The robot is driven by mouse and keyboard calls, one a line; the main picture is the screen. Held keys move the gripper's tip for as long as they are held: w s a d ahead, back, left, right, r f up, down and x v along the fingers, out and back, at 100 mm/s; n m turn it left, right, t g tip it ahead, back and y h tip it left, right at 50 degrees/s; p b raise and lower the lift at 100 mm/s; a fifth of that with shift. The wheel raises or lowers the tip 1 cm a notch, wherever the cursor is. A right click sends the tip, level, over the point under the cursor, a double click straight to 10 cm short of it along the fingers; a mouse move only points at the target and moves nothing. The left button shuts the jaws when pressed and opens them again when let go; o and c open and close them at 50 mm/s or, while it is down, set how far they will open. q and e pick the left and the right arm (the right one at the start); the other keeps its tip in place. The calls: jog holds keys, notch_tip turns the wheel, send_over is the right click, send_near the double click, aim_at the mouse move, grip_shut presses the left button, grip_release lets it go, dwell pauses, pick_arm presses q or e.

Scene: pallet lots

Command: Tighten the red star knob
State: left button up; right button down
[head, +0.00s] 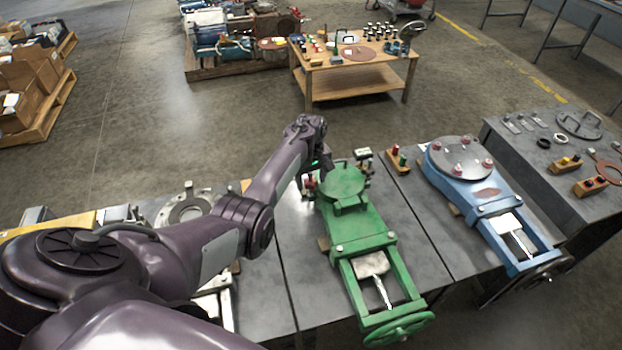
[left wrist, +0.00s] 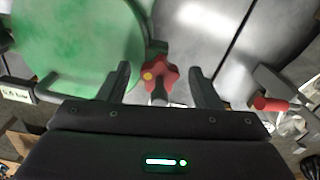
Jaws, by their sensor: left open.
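The red star knob (left wrist: 160,75) shows in the left wrist view, with a yellow dot on one lobe and a metal stem below it. It sits beside the round green cover of the green valve (head: 347,205). My left gripper (left wrist: 160,88) is open, with one finger on each side of the knob. I see a gap between the knob and each finger. In the head view my left gripper (head: 318,168) is at the far left edge of the green valve, and my arm partly hides that spot. My right gripper does not show.
A blue valve (head: 487,215) with red knobs on its round cover stands to the right on the grey bench (head: 415,205). A red-handled part (left wrist: 270,104) is right of the gripper in the wrist view. A wooden table (head: 350,75) with parts stands farther back, across open floor.

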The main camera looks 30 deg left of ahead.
pick_arm(q)
jog(key=c, duration=1)
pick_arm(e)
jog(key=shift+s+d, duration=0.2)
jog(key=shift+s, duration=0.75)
pick_arm(q)
jog(key=shift+m, duration=0.4)
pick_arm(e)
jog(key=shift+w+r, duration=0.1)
